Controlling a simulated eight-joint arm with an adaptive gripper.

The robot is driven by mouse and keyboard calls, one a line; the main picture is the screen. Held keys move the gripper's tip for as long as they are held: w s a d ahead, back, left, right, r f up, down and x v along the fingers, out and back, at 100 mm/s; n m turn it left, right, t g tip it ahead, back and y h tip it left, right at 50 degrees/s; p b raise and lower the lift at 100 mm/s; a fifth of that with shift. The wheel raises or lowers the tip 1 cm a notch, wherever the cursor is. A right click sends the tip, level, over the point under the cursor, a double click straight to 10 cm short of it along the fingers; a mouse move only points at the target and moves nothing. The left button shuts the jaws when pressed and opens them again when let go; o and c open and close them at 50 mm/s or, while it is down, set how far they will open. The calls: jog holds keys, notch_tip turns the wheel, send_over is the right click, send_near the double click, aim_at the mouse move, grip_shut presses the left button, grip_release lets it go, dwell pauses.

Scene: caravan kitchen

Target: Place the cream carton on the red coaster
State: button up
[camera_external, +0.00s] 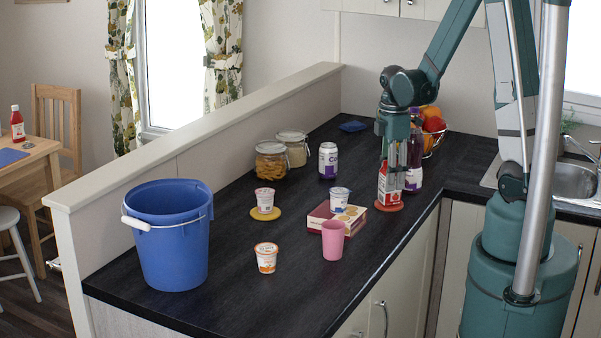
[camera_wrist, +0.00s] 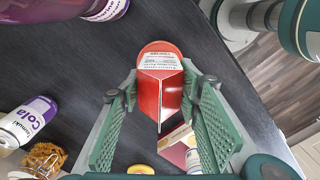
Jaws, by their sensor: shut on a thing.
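The cream carton (camera_external: 383,188), red and white, stands upright at the red coaster (camera_external: 389,207) near the counter's right edge. My gripper (camera_external: 391,164) points down and is shut on the carton from above. In the wrist view the carton (camera_wrist: 160,88) is between the two green fingers of my gripper (camera_wrist: 160,95), and the coaster's rim (camera_wrist: 172,46) shows beyond it. The carton's base is over the coaster; whether it touches is too small to tell.
A dark bottle (camera_external: 414,172) stands close behind the carton on the right. A cola can (camera_external: 328,160), a box (camera_external: 352,222), a pink cup (camera_external: 332,240) and several yogurt pots (camera_external: 266,257) stand to the left.

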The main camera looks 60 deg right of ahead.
jog(key=shift+f, duration=0.25)
jog(key=o, duration=1)
jog(key=shift+o, duration=0.2)
jog(key=shift+r, duration=0.25)
jog(key=shift+r+p, duration=0.3)
jog(key=shift+r, duration=5.65)
jog(key=shift+a, duration=0.15)
jog(key=shift+w+a+r, duration=0.1)
jog(key=shift+a+r, duration=0.3)
jog(key=shift+a, duration=0.15)
jog(key=s+a+r+m+t, duration=0.1)
jog(key=a+r+m+t, duration=0.1)
jog(key=a, duration=0.7)
jog(key=s+a+r+m+t, duration=0.2)
jog(key=a+r+m, duration=0.2)
jog(key=a, duration=0.6)
jog(key=s+a+r+m+t, duration=0.1)
jog(key=a+r+m+t, duration=0.2)
jog(key=a+r, duration=0.3)
jog(key=a, duration=0.3)
jog(key=shift+s+a, duration=0.25)
jog(key=shift+a, duration=0.1)
